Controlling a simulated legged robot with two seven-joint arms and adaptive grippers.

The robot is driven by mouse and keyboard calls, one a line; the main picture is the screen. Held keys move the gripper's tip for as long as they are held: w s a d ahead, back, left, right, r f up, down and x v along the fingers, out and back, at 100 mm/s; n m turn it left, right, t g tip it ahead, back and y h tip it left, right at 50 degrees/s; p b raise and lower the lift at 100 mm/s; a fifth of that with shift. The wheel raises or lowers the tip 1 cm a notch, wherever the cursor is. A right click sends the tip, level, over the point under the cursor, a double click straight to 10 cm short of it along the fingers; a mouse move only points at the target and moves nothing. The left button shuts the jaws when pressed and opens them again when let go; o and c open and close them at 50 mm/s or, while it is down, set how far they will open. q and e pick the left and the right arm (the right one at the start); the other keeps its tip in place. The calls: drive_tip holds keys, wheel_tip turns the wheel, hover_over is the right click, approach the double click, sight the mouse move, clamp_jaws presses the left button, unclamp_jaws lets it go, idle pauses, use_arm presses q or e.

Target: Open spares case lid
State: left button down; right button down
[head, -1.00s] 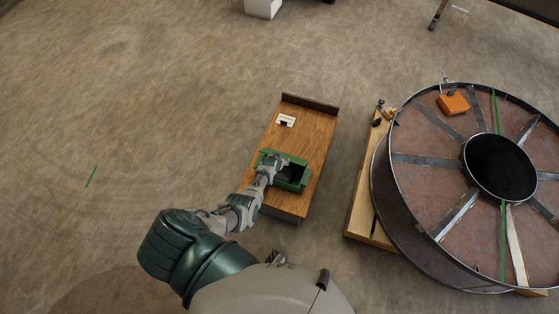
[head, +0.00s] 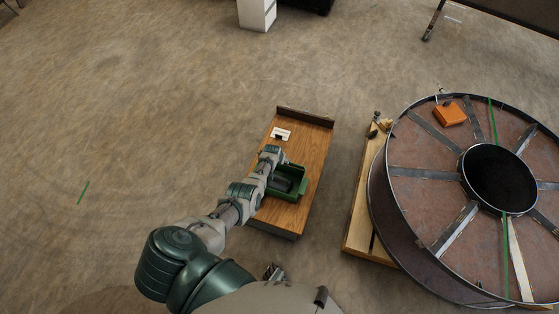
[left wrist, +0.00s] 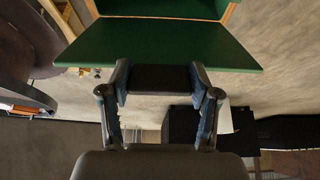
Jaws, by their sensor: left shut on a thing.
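The green spares case (head: 300,190) sits on a wooden-topped bench (head: 288,217) in the head view. Its dark inside shows from above, so the lid is at least partly raised. My left gripper (head: 272,152) is at the far left side of the case, and my arm hides part of the case. In the left wrist view the lid (left wrist: 160,43) is a broad green panel. The fingertips' exact hold is partly hidden.
A large steel reel (head: 405,245) stands right of the bench on a timber base (head: 361,210). An orange box (head: 450,114) lies on the reel. A white label (head: 281,134) is on the bench's far end, before a dark raised strip (head: 305,117). The floor to the left is clear.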

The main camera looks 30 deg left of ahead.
use_arm(q)
drive_tip(key=shift+w+r, duration=0.2)
drive_tip(key=shift+w, duration=0.05)
idle(0.6)
drive_tip(key=c, duration=0.6)
unclamp_jaws()
drive_tip(key=o, duration=0.4)
drive_tip(key=shift+c, duration=0.2)
drive_tip(key=shift+s, duration=0.15)
drive_tip(key=shift+f, duration=0.1)
drive_tip(key=v, duration=1.2)
